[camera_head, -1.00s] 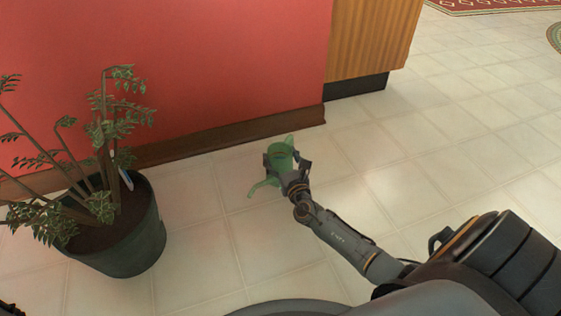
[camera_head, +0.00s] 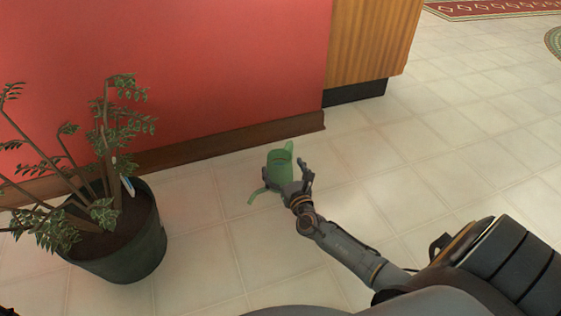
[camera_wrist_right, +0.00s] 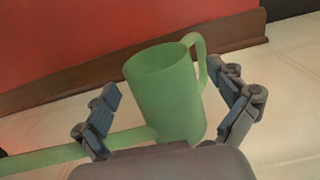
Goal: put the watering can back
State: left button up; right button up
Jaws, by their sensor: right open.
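The green watering can (camera_head: 279,168) stands upright on the tiled floor near the red wall, with its spout to the lower left and its handle at the back. My right gripper (camera_head: 288,181) is at the near side of the can. In the right wrist view the can (camera_wrist_right: 168,95) sits between the spread fingers of my right gripper (camera_wrist_right: 172,103), with the spout passing under the left finger. The fingers are open and I see no grip on the can. My left gripper is not in view.
A dark pot (camera_head: 135,246) with a leafy plant stands on the left. The red wall (camera_head: 220,70) with a brown baseboard (camera_head: 230,147) runs behind the can. A wooden cabinet (camera_head: 365,45) stands at the back right. The floor (camera_head: 440,140) to the right is clear.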

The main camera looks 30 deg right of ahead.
jog(key=p+v, duration=0.3)
jog(key=v, duration=0.7)
